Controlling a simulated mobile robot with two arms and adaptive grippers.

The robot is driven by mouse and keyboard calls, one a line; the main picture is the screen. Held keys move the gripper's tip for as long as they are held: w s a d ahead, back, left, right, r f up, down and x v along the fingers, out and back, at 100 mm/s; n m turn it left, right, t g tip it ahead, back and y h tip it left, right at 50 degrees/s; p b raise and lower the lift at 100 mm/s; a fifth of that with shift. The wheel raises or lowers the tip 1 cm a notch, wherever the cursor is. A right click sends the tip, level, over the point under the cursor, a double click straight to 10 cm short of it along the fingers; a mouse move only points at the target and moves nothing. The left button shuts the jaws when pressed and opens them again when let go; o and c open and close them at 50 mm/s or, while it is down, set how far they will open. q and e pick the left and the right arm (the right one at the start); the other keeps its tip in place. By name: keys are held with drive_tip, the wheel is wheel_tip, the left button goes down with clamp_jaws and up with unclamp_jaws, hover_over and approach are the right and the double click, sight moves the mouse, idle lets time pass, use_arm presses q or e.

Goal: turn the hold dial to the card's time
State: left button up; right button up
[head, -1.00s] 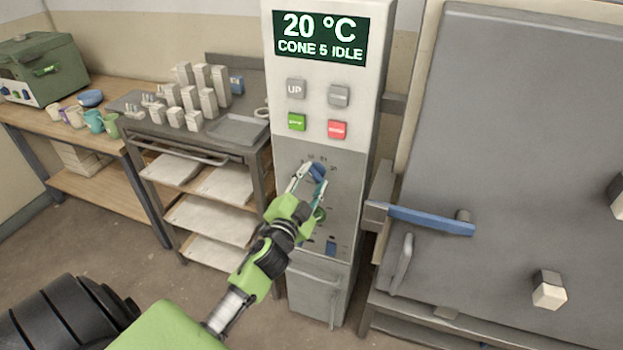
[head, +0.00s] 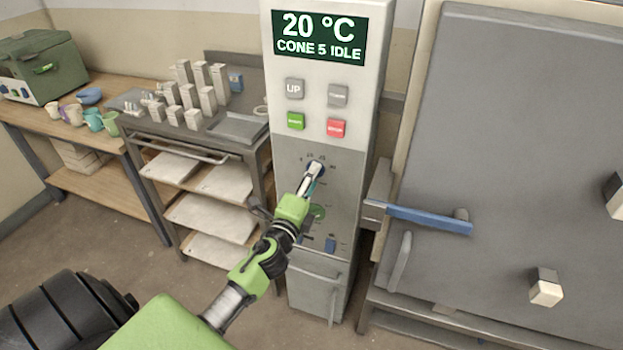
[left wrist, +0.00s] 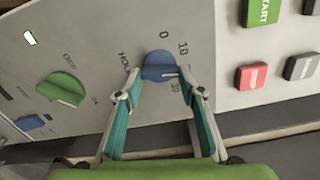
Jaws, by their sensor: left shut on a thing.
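The blue hold dial (head: 316,166) is on the grey lower panel of the kiln controller. In the left wrist view the dial (left wrist: 158,64) has printed numbers around it, with 0 and 10 readable and HOLD partly hidden. A pale mark shows on the dial's right side; its exact reading is unclear. My left gripper (head: 313,176) is shut on the dial, and in the left wrist view its two fingertips (left wrist: 160,72) sit on either side of it. I cannot make out a card with a time. My right gripper is not in view.
A green knob (left wrist: 62,89) and a blue switch (head: 330,246) are below the dial. Grey, green and red buttons (head: 336,128) are above, under a display (head: 319,38) reading 20 °C, CONE 5 IDLE. The kiln door's blue handle (head: 430,219) juts out at right.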

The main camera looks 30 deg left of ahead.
use_arm(q)
drive_tip(key=shift+f+m, duration=0.1)
drive_tip(key=shift+m, duration=1)
drive_tip(key=o, duration=1.1)
drive_tip(key=shift+s, duration=0.1)
drive_tip(key=v, duration=1.1)
drive_tip(key=shift+s, duration=0.4)
